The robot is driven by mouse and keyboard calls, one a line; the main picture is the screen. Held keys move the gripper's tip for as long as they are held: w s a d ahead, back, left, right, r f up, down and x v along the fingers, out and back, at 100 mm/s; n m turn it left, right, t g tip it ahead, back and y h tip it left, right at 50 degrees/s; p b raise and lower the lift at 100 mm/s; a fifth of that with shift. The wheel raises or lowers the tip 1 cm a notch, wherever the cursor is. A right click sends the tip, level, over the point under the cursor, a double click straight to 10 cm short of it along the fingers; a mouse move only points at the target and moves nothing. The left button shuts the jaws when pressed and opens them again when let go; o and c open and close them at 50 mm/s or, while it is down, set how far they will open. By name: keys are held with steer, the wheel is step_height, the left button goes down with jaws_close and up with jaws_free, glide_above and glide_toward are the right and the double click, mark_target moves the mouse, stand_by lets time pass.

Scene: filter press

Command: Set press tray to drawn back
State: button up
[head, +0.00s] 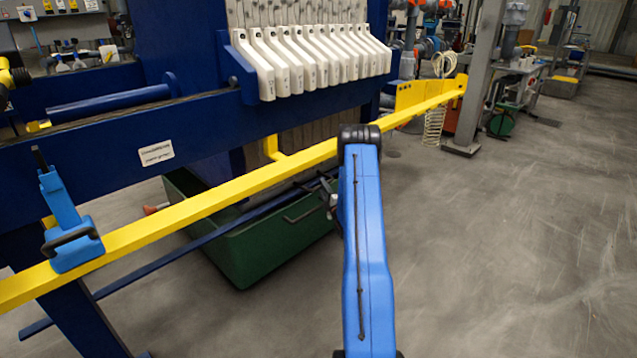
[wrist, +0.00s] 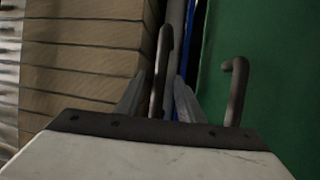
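The press tray is a deep green trough (head: 262,248) low under the filter press, near the floor. Part of it shows outside the yellow rail, and the rest is hidden behind rail and frame. A dark bar handle (head: 302,209) is on its side. My gripper (head: 330,198) is low beside the tray near this handle, partly hidden by my blue arm. In the wrist view, its two grey fingers (wrist: 158,98) stand apart, with a dark bent bar (wrist: 161,75) showing between them. A second bent bar (wrist: 236,85) shows at right, before the green tray wall (wrist: 275,60). Contact cannot be told.
A long yellow rail (head: 215,203) crosses above the tray, carrying a blue handled piece (head: 70,235) at left. The blue press frame (head: 120,140) and white plate ends (head: 310,62) stand behind. A grey post (head: 480,80) is farther back. The floor at right is clear.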

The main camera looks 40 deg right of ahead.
steer(key=shift+x, duration=2.85)
jaws_close()
